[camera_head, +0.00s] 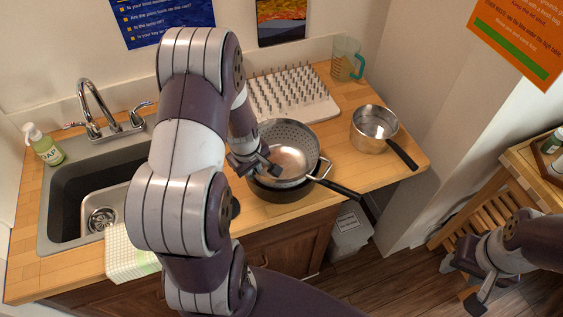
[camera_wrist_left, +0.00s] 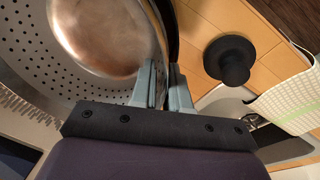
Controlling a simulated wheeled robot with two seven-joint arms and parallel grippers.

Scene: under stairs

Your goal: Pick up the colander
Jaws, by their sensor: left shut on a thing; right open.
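The colander (camera_head: 290,133) is a metal bowl with small holes and a smooth bottom. It sits in or just over a dark pan (camera_head: 285,192) on the wooden counter; whether they touch is hard to tell. My left gripper (camera_head: 262,170) is shut on the colander's near left rim. In the left wrist view its fingers (camera_wrist_left: 162,88) meet at the rim of the colander (camera_wrist_left: 85,45), and a dark edge runs beside them. My right gripper (camera_head: 466,284) is open and empty at the lower right, far from the counter.
A saucepan (camera_head: 372,132) stands right of the colander, and a pegged drying rack (camera_head: 300,95) lies behind it. A measuring jug (camera_head: 346,62) is at the back. The sink (camera_head: 70,205), soap bottle (camera_head: 44,146) and towel (camera_head: 128,250) are left. A black knobbed stopper (camera_wrist_left: 232,62) lies near.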

